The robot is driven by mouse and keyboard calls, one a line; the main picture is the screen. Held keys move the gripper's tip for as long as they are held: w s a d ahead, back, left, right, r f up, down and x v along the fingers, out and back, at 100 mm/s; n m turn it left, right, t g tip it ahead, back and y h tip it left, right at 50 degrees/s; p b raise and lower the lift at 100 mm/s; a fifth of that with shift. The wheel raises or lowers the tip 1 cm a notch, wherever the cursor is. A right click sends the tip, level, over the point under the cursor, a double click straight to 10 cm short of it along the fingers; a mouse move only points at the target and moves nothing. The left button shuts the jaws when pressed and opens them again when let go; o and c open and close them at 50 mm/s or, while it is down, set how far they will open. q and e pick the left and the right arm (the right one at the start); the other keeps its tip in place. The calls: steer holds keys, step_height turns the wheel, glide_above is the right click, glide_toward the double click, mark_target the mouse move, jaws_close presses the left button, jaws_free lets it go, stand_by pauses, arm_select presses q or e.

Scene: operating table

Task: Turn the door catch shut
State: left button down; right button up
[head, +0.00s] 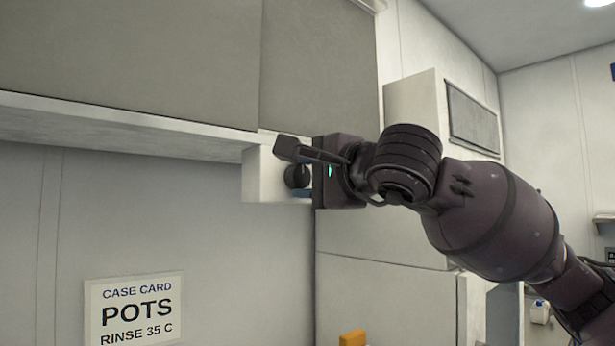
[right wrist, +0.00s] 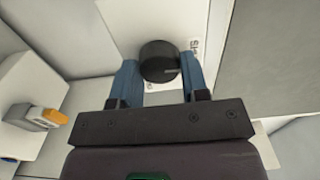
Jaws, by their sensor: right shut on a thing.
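The door catch is a round black knob (head: 297,176) on a white block (head: 259,180) below the lower edge of the grey cabinet door (head: 318,67). It also shows in the right wrist view (right wrist: 159,61), with a short pale mark on its face. My right gripper (right wrist: 160,75) is shut on the knob, with one blue finger on each side of it. In the head view the gripper (head: 299,178) reaches the knob from the right and hides part of the block. Some lettering on the plate is partly covered by a finger. My left gripper is not in view.
A sign (head: 135,308) reading "CASE CARD POTS RINSE 35 C" is on the wall at lower left. An orange object (head: 353,338) shows at the bottom edge. In the right wrist view a grey and orange item (right wrist: 38,116) lies on a white surface at left.

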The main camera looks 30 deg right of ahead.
steer(key=o, duration=0.9)
steer(key=shift+s, duration=0.1)
steer(key=s+d, duration=0.1)
steer(key=s, duration=0.9)
steer(key=shift+s+d, duration=0.25)
stand_by(0.5)
